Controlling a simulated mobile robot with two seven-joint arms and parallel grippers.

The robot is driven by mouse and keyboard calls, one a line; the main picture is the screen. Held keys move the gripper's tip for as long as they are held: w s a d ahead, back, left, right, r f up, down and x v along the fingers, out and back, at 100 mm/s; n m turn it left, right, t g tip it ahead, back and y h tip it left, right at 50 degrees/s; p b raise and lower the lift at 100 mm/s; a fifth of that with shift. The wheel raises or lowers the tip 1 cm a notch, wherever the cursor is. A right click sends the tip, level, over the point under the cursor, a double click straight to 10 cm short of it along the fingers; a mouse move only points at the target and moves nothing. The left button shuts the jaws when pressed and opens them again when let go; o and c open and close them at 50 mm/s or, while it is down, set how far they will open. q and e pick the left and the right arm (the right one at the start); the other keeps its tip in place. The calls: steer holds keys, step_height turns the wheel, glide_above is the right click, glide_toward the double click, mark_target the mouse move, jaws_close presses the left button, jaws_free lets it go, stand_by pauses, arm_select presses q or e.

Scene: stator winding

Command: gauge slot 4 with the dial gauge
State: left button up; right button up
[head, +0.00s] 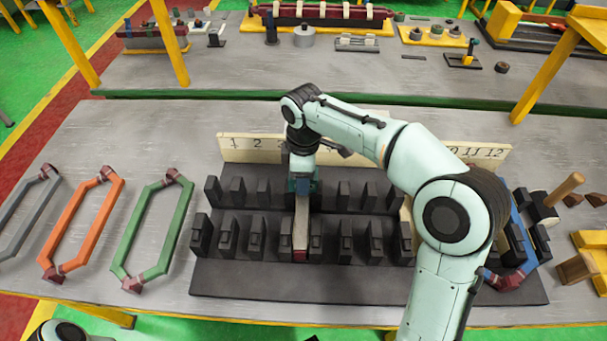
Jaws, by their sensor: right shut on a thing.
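The dark stator block (360,285) lies on the near table with two rows of upright black teeth. A pale number board (240,148) stands behind it; 1, 2 and 10 to 12 can be read, and my right arm hides the middle. My right gripper (302,188) points down among the teeth, about where slot 4 would be. It is shut on a small dark teal piece, apparently the dial gauge; no dial face can be made out. A pale bar with a dark red end (301,235) lies between teeth just in front of the gripper.
Grey (22,212), orange (82,224) and green (152,228) coils lie left of the block. A blue coil (517,275) is at its right end, partly hidden by my arm. A wooden-handled mallet (563,190) lies at right. The back table holds several fixtures.

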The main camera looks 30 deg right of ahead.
steer(key=shift+f, duration=0.2)
stand_by(0.3)
steer(key=o, duration=1.1)
arm_select(q)
steer(key=w+r+p, duration=0.2)
steer(key=r+p, duration=0.1)
steer(key=shift+r, duration=0.3)
arm_select(e)
step_height(320, 180, up, 13)
steer(key=shift+r, duration=0.2)
